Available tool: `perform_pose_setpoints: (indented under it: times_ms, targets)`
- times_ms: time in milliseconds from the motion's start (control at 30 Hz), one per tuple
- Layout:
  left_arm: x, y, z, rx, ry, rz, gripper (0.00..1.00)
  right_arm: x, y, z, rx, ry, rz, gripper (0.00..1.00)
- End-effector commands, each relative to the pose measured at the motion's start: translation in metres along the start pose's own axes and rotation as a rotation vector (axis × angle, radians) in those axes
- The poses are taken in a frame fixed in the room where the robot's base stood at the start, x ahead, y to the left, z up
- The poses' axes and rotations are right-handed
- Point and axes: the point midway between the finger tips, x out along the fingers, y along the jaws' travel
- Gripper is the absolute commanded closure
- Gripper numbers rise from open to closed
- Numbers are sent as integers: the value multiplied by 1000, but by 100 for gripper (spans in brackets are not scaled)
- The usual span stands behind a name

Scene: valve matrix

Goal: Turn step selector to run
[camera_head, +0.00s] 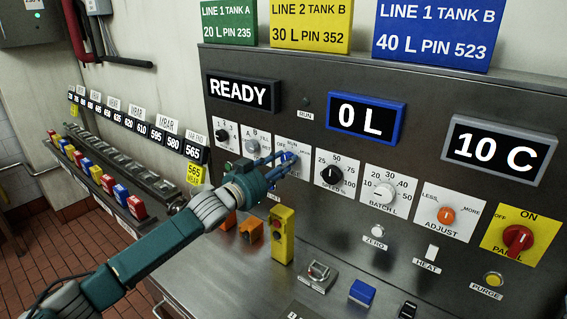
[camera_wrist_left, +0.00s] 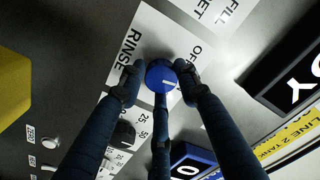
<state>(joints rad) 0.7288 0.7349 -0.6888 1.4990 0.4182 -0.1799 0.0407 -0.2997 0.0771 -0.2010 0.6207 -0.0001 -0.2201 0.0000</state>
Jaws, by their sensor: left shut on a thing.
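The step selector is a round blue knob (camera_wrist_left: 160,72) on a white plate lettered RINSE and OFF in the left wrist view. In the head view its plate (camera_head: 278,142) shows on the grey panel, and the knob is mostly covered by my fingers. My left gripper (camera_head: 286,161) is shut on the knob. In the left wrist view its dark fingers (camera_wrist_left: 158,82) stand on both sides of it, with a third below. A short white mark shows on the knob's face. I cannot tell which setting it points to. My right gripper is not in view.
A black SPEED knob (camera_head: 332,174) sits close to the right of my fingers, and a grey knob (camera_head: 252,146) is just left. A yellow box (camera_head: 282,241) stands on the ledge below. Displays read READY (camera_head: 241,93), 0 L (camera_head: 366,116) and 10 C (camera_head: 498,150).

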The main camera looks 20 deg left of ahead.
Motion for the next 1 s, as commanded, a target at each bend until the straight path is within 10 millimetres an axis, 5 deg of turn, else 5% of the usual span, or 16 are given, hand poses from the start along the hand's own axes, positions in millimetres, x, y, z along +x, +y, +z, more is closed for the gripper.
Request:
perform_pose_setpoints:
  times_ms: [900, 933, 1000]
  targets:
    - [-1, 2, 10, 179, -19, 5, 94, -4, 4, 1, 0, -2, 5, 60]
    - [-1, 2, 10, 179, -19, 5, 62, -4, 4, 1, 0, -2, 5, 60]
    - [-1, 2, 9, 179, -16, 4, 49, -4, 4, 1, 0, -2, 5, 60]
